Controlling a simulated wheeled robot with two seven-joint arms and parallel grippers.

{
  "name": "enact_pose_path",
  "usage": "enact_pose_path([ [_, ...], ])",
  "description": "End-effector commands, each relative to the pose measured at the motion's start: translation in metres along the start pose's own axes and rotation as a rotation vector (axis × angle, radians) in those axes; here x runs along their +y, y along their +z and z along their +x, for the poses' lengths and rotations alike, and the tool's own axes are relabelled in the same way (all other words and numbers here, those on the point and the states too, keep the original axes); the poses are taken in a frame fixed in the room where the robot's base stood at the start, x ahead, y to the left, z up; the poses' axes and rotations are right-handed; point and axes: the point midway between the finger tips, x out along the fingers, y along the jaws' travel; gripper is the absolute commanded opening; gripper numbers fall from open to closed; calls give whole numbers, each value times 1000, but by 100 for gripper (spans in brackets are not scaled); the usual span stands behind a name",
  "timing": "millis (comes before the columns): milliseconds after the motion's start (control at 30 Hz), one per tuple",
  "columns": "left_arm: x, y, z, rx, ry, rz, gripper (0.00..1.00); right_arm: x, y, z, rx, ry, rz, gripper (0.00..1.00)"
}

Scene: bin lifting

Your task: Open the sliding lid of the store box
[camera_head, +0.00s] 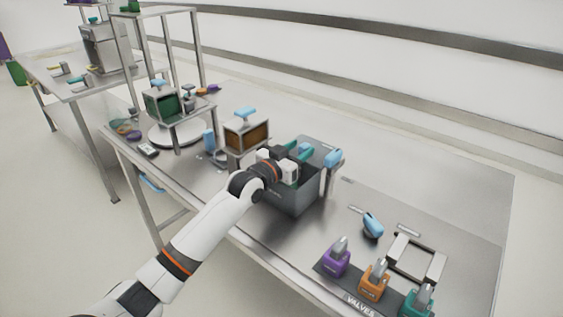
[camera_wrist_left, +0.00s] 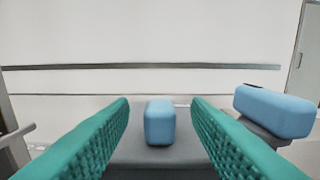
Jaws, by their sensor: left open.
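The dark grey store box (camera_head: 293,202) stands near the middle of the table, partly covered by my left arm. A blue handle (camera_head: 333,158) stands at its right side. In the left wrist view, a grey top surface (camera_wrist_left: 160,155), apparently the lid, carries a small blue block handle (camera_wrist_left: 160,122). My left gripper (camera_head: 303,150) is over the box, with its teal fingers open. The block shows between the fingers (camera_wrist_left: 160,130), with a gap on each side. A larger blue handle (camera_wrist_left: 272,110) lies outside the right finger. My right gripper is not in view.
A brown-fronted box (camera_head: 247,137) with a blue handle stands left of the store box. A green-fronted box (camera_head: 165,105) is on a white turntable (camera_head: 172,135) farther left. A valve rack (camera_head: 345,290) and a metal frame (camera_head: 418,258) are at right.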

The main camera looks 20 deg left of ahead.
Motion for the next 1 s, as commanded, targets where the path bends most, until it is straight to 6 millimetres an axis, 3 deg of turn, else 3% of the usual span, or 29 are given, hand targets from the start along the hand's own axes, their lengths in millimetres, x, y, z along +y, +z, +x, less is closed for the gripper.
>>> enact_pose_path([
  [200, 0, -2, -46, 2, 0, 2, 44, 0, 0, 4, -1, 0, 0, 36],
  [433, 0, -2, -82, 2, 0, 0, 44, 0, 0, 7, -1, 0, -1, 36],
  [600, 1, -1, -92, 2, 1, 1, 44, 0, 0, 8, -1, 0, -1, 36],
  [1000, 0, 0, -92, 1, 1, 0, 44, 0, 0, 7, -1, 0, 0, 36],
])
